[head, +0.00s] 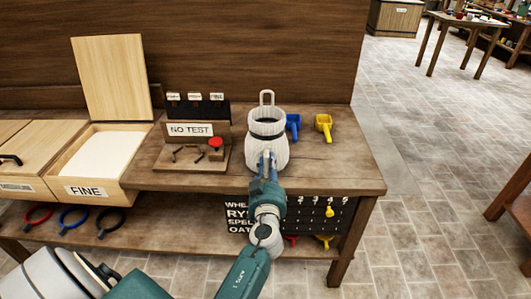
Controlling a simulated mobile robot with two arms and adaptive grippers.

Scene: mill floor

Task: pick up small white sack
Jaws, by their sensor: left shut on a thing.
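My arm hides part of the sack's lower front. I cannot tell whether the sack's base touches the bench. My right gripper is not in view.
A blue scoop (293,124) is close to the sack's right, with a yellow scoop (323,126) beyond. A NO TEST stand (191,157) with a red knob is left. The open FINE bin (88,190) is further left. The bench's right front (345,175) is clear.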

